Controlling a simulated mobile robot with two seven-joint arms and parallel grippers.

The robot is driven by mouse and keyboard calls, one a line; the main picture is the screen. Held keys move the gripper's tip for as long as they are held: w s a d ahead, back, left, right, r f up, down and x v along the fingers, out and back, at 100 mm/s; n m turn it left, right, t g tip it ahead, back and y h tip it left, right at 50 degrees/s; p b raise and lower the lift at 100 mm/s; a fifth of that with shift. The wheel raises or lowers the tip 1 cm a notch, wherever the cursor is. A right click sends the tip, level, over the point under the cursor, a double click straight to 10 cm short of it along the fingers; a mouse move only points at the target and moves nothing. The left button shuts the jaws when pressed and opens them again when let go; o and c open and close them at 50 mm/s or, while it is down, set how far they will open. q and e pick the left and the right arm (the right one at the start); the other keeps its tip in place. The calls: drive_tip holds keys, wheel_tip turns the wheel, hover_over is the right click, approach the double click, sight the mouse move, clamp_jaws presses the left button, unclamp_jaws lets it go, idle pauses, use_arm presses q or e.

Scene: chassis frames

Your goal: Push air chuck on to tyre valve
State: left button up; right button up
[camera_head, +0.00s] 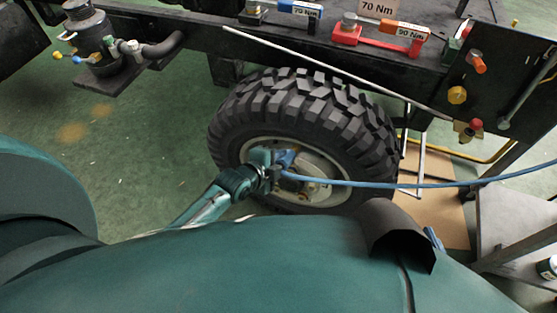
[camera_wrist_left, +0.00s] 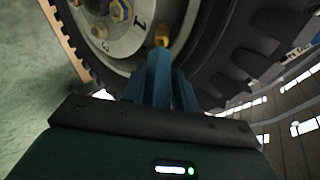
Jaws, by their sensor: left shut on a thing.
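The tyre (camera_head: 300,105) has chunky black tread around a pale wheel rim (camera_head: 325,168), under the dark chassis. My left gripper (camera_head: 280,165) is in front of the rim, shut on the air chuck, which is mostly hidden by the fingers. A blue hose (camera_head: 400,185) runs from it to the right. In the left wrist view the blue fingers (camera_wrist_left: 160,85) point at the rim (camera_wrist_left: 125,30). A small brass piece (camera_wrist_left: 162,38) shows at their tips, near the rim's edge; I cannot tell whether it is the valve or part of the chuck. My right gripper is not seen.
The dark chassis rail (camera_head: 250,42) runs above the wheel, with tools and torque signs on it. A dark panel with coloured fittings (camera_head: 457,95) is at the right. A grey bench (camera_head: 505,215) stands lower right. Green floor (camera_head: 150,150) is open at the left.

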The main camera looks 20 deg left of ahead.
sight(283, 157)
use_arm(q)
drive_tip(key=shift+w+f+b, duration=0.5)
drive_tip(key=shift+w+b, duration=0.15)
drive_tip(key=shift+w, duration=0.1)
drive_tip(key=shift+w+f+b, duration=0.5)
drive_tip(key=shift+w+b, duration=0.15)
drive_tip(key=shift+w, duration=0.1)
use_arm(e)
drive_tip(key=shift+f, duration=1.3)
use_arm(q)
drive_tip(key=o, duration=1.2)
drive_tip(key=shift+c, duration=0.2)
drive_tip(key=p+v, duration=0.4)
drive_tip(key=v, duration=0.9)
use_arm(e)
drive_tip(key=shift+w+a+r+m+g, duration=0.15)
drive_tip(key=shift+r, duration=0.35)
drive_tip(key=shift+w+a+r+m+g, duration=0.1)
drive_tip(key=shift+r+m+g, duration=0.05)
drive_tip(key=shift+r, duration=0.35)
